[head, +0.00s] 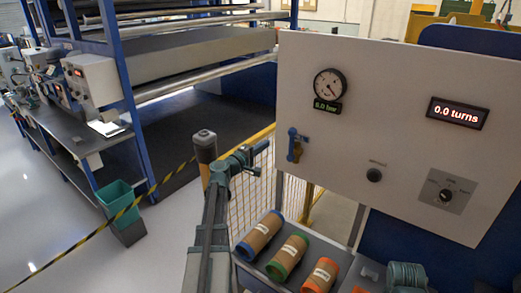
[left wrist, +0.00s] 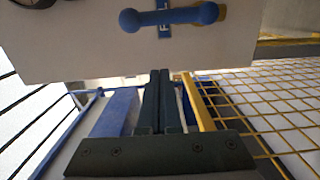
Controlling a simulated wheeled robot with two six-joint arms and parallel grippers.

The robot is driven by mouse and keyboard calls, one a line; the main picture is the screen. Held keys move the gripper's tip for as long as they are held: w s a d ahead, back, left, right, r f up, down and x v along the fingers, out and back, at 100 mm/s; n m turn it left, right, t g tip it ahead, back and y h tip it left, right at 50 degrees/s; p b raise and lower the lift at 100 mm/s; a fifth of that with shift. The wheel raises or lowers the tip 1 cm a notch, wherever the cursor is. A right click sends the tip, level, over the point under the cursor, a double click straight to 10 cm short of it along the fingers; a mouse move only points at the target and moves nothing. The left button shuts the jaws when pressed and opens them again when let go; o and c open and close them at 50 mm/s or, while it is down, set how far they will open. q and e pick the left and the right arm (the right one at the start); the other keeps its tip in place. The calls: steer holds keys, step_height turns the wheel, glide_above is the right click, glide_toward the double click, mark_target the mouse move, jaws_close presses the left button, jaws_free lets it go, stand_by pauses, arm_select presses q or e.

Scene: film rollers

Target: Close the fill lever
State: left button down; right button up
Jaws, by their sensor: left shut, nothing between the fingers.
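The fill lever (head: 295,135) is a small blue handle on a brass-coloured valve, on the left part of the pale control panel (head: 345,190). In the left wrist view the blue lever (left wrist: 172,16) lies crosswise near the top edge, with rounded ends. My left gripper (head: 264,146) is just left of the lever in the head view, apart from it. Its fingers (left wrist: 160,78) are together and empty, below the lever in the wrist view. My right gripper is not in view.
The panel carries a round gauge (head: 330,84), a red display reading 0.0 turns (head: 458,113), a black knob (head: 374,175) and a selector (head: 446,195). Film rolls (head: 260,235) lie on a bench below. A yellow mesh fence (head: 252,195) stands behind my gripper.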

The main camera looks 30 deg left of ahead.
mark_target(291, 145)
arm_select(q)
steer(key=w+d, duration=0.4)
steer(key=w, duration=0.1)
steer(key=shift+w+d, duration=0.15)
steer(key=shift+w, duration=0.1)
steer(key=shift+d, duration=0.1)
stand_by(0.3)
steer(key=shift+d+m, duration=0.15)
steer(key=shift+m, duration=0.15)
